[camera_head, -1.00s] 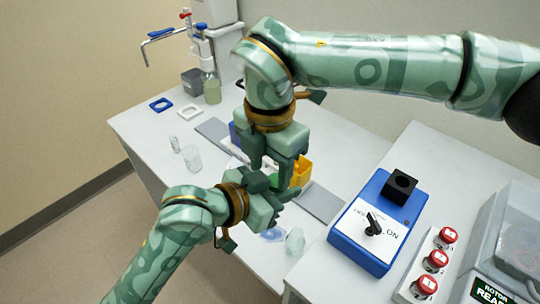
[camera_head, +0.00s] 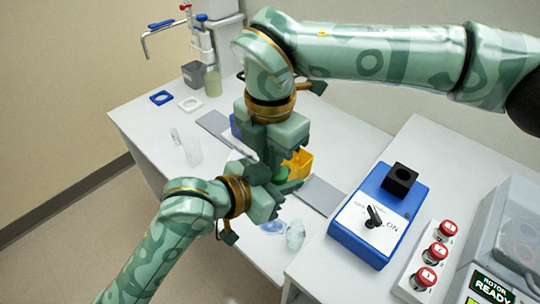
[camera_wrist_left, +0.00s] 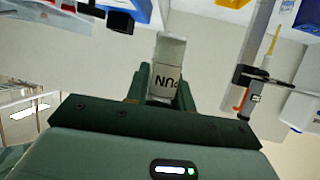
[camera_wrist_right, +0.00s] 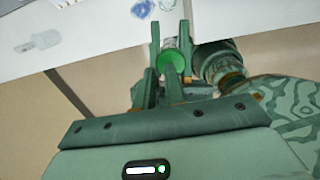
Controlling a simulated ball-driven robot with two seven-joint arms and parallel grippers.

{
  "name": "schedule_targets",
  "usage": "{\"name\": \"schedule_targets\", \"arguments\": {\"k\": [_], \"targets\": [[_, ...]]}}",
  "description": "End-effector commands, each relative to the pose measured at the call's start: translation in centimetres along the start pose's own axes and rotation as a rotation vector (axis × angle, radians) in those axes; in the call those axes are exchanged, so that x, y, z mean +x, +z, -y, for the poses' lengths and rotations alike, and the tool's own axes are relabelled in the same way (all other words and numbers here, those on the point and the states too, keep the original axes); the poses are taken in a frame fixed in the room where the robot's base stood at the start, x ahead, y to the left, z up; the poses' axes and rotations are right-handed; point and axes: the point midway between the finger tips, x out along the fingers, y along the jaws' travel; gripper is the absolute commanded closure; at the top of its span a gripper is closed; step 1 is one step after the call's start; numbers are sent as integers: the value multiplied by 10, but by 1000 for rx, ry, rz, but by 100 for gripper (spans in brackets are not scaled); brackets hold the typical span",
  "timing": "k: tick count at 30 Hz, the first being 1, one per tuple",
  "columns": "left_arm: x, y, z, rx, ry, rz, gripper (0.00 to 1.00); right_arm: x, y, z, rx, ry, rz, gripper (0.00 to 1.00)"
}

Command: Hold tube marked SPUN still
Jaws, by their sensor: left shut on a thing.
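The tube (camera_wrist_left: 168,80) is white, with black letters partly readable as "PUN", upside down in the left wrist view. My left gripper (camera_wrist_left: 163,92) is shut on it. A green cap (camera_wrist_right: 170,64) shows between the fingers of my right gripper (camera_wrist_right: 169,45); a small bit of green also shows in the head view (camera_head: 281,174). The right fingers stand on both sides of the cap, and I cannot tell whether they press on it. In the head view the two hands meet closely over the bench, right above left, and hide most of the tube.
A blue device (camera_head: 358,240) with a black knob and black block stands at right, beside red buttons (camera_head: 436,254) and a machine reading "ROTOR READY" (camera_head: 492,287). A yellow bin (camera_head: 299,162) is behind the hands.

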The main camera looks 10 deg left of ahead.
Motion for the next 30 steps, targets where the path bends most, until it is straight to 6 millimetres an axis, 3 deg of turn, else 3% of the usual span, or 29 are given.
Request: {"name": "schedule_targets", "arguments": {"k": [1,8,17,20,26,30], "targets": [[-2,-7,4,2,-10,-20,100,5,0,4,3,-18,-4,80],[-2,-7,5,3,-13,-20,100,2,-1,4,4,-20,-5,80],[-2,-4,3,2,-10,-11,100,-38,1,2,4,-13,-1,80],[-1,-3,3,2,-9,-9,100,-47,1,3,4,-12,-1,52],[-1,-2,2,2,-7,-6,100,-77,5,11,4,-11,6,52],[-1,-2,2,2,-7,-4,100,-64,5,12,1,-14,5,52]]}}
